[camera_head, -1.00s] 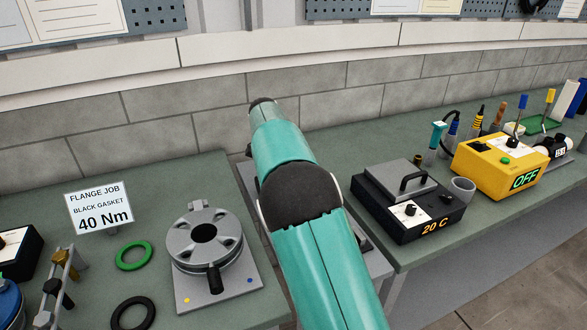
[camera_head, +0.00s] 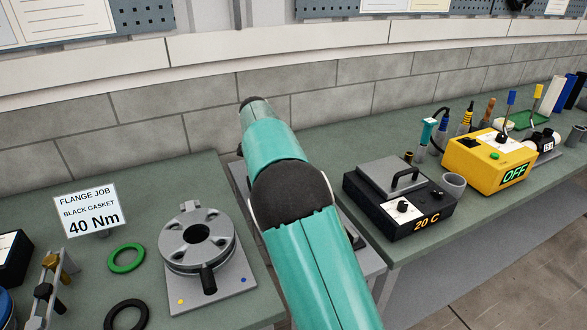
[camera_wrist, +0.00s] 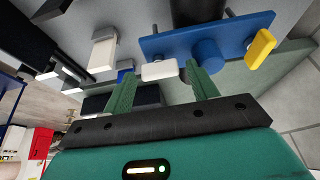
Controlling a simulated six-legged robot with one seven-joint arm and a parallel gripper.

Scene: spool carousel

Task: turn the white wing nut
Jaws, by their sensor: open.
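A small white piece (camera_wrist: 160,71), which looks like the white wing nut, sits at the left end of a blue plate (camera_wrist: 178,45) in the wrist view. My gripper (camera_wrist: 159,76) is open, with one green finger on each side of the white piece in the picture. The right fingertip overlaps the plate's edge near it; I cannot tell whether either finger touches. A blue cylinder (camera_wrist: 207,53) stands on the plate, and a yellow piece (camera_wrist: 260,48) is at its right end. In the head view my arm hides the gripper and the wing nut.
A white block (camera_wrist: 103,50) is left of the blue plate. In the head view, a round grey flange (camera_head: 198,238) stands left of my arm. A black box reading 20 C (camera_head: 398,205) and a yellow box reading OFF (camera_head: 485,165) are to the right.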

